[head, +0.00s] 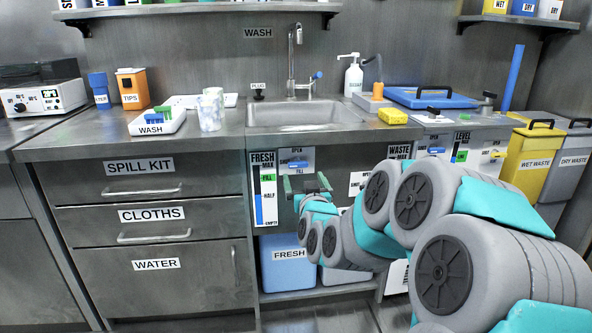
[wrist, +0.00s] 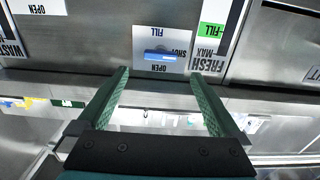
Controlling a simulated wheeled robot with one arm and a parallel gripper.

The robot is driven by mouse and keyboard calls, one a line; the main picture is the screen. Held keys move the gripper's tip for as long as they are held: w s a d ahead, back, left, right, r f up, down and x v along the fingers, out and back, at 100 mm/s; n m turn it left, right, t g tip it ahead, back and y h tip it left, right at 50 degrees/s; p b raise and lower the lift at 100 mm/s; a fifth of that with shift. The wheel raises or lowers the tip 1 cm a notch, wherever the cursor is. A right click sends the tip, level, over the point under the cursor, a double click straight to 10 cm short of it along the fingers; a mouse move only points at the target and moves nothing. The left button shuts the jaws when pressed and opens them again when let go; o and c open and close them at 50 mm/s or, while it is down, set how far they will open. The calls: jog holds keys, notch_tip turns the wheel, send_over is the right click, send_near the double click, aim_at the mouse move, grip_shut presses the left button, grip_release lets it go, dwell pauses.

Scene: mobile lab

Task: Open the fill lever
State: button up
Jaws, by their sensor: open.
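The fill lever (head: 298,165) is a small blue handle on a white panel under the counter, right of the FRESH gauge. It lies level, alongside the SHUT mark; the OPEN mark is above it. In the wrist view, which is upside down, the lever (wrist: 160,56) also lies level, between the words FILL and OPEN. My gripper (head: 306,186) is just below the panel in the head view, with its green fingers spread. In the wrist view the open fingertips (wrist: 160,74) stand either side of the lever's line, short of it. Nothing is between them.
The FRESH gauge (head: 264,190) is left of the lever, with a WASTE gauge (head: 375,187) to the right. The sink (head: 300,113) is above. A blue FRESH tank (head: 288,262) sits on the lower shelf. Closed drawers (head: 140,189) are at the left.

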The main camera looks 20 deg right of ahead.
aim_at(299, 166)
jog(key=shift+p+x, duration=1.65)
jog(key=shift+x, duration=2.15)
jog(key=shift+c, duration=0.2)
jog(key=shift+f, duration=0.1)
jog(key=c, duration=1.3)
jog(key=m+b, duration=0.2)
jog(key=shift+f+b, duration=0.25)
jog(key=shift+b, duration=0.15)
jog(key=shift+r+m+b, duration=0.15)
jog(key=shift+m+b, duration=0.45)
jog(key=shift+m, duration=0.4)
